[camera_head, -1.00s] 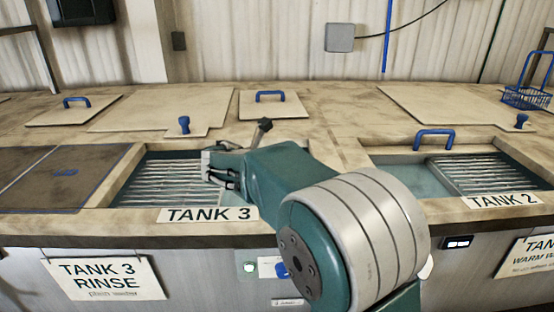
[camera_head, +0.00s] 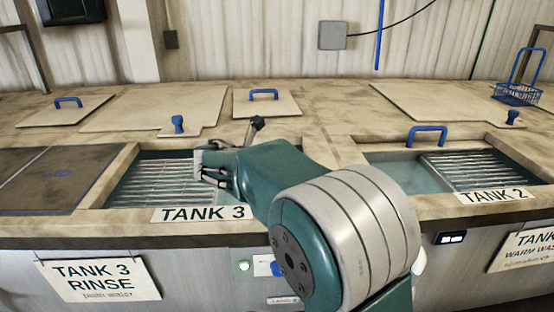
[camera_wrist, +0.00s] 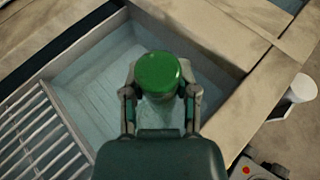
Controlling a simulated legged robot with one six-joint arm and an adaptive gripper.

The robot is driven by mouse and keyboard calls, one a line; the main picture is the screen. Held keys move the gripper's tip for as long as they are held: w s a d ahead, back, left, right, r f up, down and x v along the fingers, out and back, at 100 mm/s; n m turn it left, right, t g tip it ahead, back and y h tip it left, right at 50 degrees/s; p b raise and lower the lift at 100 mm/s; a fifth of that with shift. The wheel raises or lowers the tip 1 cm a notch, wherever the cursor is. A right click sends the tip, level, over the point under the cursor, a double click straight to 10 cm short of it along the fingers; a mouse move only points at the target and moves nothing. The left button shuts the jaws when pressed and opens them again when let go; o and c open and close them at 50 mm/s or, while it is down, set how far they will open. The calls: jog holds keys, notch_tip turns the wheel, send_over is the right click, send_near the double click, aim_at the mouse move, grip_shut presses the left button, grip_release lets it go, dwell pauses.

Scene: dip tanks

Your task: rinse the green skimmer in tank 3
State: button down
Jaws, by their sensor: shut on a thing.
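The green skimmer shows in the wrist view as a round green end (camera_wrist: 158,70) between the fingers of my gripper (camera_wrist: 160,98). My gripper is shut on it. Below the green end there is a pale, blurred part that I cannot make out clearly. The skimmer is over the open water of tank 3 (camera_wrist: 85,75); I cannot tell whether it touches the water. In the head view my gripper (camera_head: 212,170) is over tank 3's opening, beside the ribbed metal rack (camera_head: 165,180). The skimmer is hidden there by my arm.
Tank 3's label (camera_head: 203,214) is on the front rim. A dark cover (camera_head: 55,180) lies to the left. Tank 2 (camera_head: 400,178) is open on the right, with a rack (camera_head: 470,172) and a blue handle (camera_head: 427,131). A blue wire basket (camera_head: 518,94) stands behind it.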

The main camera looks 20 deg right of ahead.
jog(key=shift+d+r, duration=0.1)
dwell(0.8)
dwell(2.0)
